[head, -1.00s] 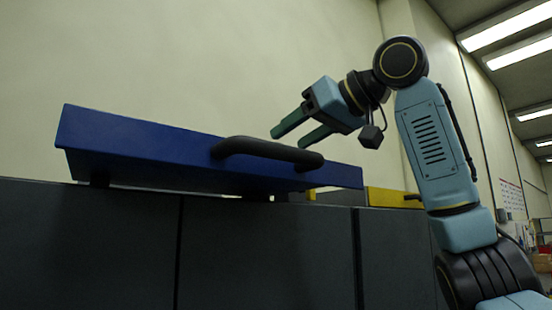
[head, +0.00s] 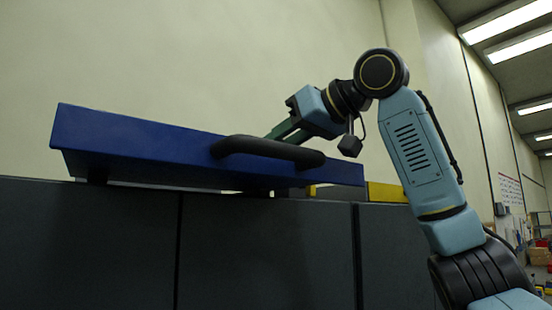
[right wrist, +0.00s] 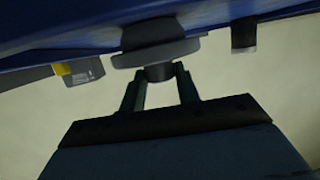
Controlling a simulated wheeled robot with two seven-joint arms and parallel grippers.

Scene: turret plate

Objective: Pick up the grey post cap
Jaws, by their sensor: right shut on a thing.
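The grey post cap (right wrist: 185,48) shows in the right wrist view as a wide grey disc with a narrower dark stub. My right gripper (right wrist: 158,76) has its two green fingers on either side of the stub and is shut on it. In the head view my right gripper (head: 285,131) reaches down behind the far side of the blue tray. Its fingertips and the cap are hidden there by the tray wall and handle. My left gripper is in neither view.
The blue tray (head: 120,140) with a black handle (head: 265,149) stands on dark grey cabinets (head: 90,240). A yellow object (head: 385,193) is at its right. In the right wrist view, a dark cylinder (right wrist: 244,34) and a yellow-and-grey piece (right wrist: 80,70) are nearby.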

